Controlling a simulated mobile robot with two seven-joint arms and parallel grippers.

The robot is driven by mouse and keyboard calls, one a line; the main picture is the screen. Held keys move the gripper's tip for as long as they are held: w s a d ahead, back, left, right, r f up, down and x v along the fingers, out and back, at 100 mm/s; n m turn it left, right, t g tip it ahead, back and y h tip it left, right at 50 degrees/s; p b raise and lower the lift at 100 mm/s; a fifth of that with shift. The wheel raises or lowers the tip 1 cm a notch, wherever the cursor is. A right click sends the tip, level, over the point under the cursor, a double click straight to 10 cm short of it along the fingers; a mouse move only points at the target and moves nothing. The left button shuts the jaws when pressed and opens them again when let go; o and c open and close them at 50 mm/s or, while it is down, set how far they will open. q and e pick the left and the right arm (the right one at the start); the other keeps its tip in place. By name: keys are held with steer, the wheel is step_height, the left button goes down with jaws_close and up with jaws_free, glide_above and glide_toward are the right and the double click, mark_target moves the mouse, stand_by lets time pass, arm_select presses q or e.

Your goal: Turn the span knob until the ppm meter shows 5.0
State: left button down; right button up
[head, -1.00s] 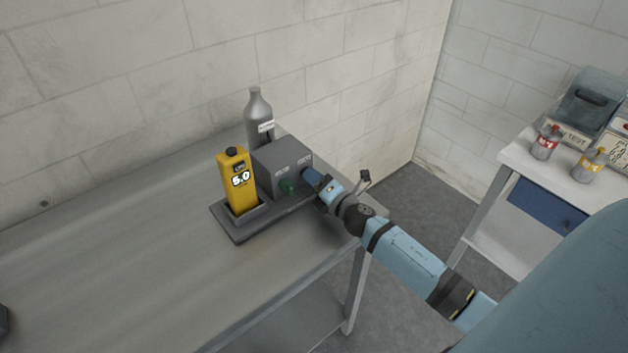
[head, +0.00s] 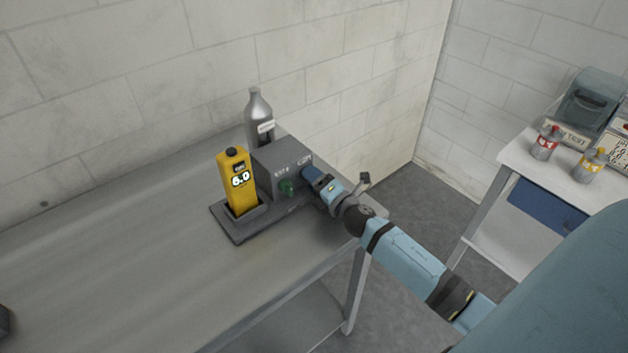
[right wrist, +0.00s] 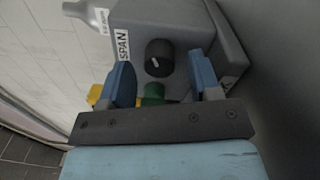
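The yellow ppm meter (head: 238,190) stands upright in its holder on the grey base. My right gripper (head: 309,175) is at the box's front. Its blue fingers are apart on either side of the span knob, with visible gaps. My left gripper is not in view.
A grey bottle (head: 258,115) stands behind the box. The metal table (head: 120,240) is mostly clear to the left, with a dark thing at the left edge. A white side table (head: 520,160) at right holds two small bottles and a bin. Walls stand behind.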

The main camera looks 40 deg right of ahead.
steer(key=s, duration=0.4)
steer(key=s+b, duration=0.1)
steer(key=s, duration=0.3)
steer(key=s+d+b, duration=0.1)
steer(key=s, duration=0.3)
steer(key=shift+s+d+f, duration=0.1)
steer(key=shift+s+f, duration=0.15)
steer(key=shift+f, duration=0.1)
steer(key=shift+s+b, duration=0.35)
steer(key=shift+s, duration=0.3)
steer(key=shift+r, duration=0.1)
